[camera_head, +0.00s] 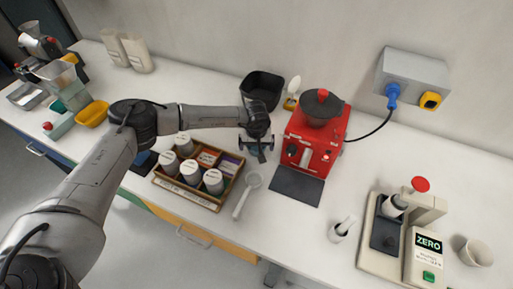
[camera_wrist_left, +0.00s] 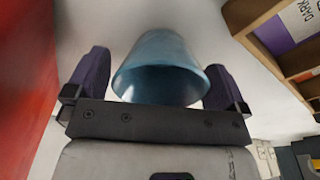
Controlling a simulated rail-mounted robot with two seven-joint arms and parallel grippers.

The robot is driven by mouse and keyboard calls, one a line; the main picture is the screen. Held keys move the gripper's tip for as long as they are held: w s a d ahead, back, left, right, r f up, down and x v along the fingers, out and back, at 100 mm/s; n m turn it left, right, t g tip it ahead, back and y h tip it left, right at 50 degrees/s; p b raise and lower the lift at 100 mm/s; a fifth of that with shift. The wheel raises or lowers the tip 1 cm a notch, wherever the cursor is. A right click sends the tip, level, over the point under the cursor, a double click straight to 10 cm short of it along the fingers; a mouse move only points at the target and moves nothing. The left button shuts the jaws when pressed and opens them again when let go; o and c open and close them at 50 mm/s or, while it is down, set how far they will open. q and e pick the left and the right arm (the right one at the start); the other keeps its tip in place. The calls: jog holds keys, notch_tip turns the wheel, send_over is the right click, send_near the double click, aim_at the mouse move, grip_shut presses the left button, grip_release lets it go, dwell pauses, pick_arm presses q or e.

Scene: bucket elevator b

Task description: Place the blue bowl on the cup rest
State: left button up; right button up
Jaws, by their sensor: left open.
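The blue bowl (camera_wrist_left: 165,60) shows in the left wrist view between the two fingers of my left gripper (camera_wrist_left: 157,75). The fingers are apart, one on each side of it; whether either touches it I cannot tell. In the head view my left gripper (camera_head: 256,147) is over the counter, just left of the red machine (camera_head: 318,128). The bowl is mostly hidden under it there. No part is clearly marked as the cup rest; a cream machine labelled ZERO (camera_head: 424,250) with a dark tray (camera_head: 386,238) stands at the right. My right gripper is not in view.
A wooden box (camera_head: 217,205) of white canisters stands left of a portafilter-like tool (camera_head: 244,195). A dark mat (camera_head: 297,186) lies before the red machine. A black bin (camera_head: 262,90) is behind my gripper. A small white item (camera_head: 342,229) and white cup (camera_head: 476,252) stand at the right.

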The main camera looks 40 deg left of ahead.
pick_arm(q)
jog(key=shift+a+f, duration=0.1)
jog(key=shift+f, duration=0.5)
